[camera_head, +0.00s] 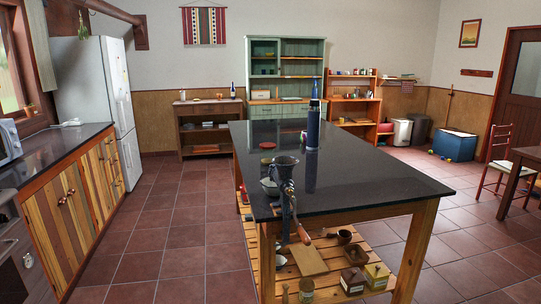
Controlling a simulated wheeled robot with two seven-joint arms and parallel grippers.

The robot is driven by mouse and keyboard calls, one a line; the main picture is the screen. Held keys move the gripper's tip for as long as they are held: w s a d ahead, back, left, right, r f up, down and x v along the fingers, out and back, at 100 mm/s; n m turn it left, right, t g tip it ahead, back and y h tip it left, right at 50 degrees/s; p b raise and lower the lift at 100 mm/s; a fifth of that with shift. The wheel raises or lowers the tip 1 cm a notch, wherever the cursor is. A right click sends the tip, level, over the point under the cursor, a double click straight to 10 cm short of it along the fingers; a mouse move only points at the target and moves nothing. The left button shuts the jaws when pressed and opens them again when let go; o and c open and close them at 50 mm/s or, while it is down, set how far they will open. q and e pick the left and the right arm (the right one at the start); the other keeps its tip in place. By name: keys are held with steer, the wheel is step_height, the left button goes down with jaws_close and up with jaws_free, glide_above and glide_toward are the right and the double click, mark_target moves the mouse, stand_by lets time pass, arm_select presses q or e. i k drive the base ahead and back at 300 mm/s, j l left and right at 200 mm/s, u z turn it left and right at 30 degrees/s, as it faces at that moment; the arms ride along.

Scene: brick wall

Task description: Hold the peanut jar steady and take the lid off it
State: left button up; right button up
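Neither of my grippers is in view. I cannot pick out the peanut jar for certain. On the lower shelf of the kitchen island stand a small jar-like container (306,291), a dark brown box-like container (352,281) and a yellowish one (376,277), each with a pale patch that may be a label. They are too small to tell their contents or whether a lid can be seen on them.
The dark island top (370,180) carries a tall blue bottle (313,124), a small red dish (267,145) and a hand grinder (284,170) at its near left edge.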

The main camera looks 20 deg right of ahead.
mark_target(266, 157)
steer(key=i+z, duration=0.15)
steer(key=z, duration=0.3)
steer(key=i+j+z, duration=0.1)
steer(key=z, duration=0.3)
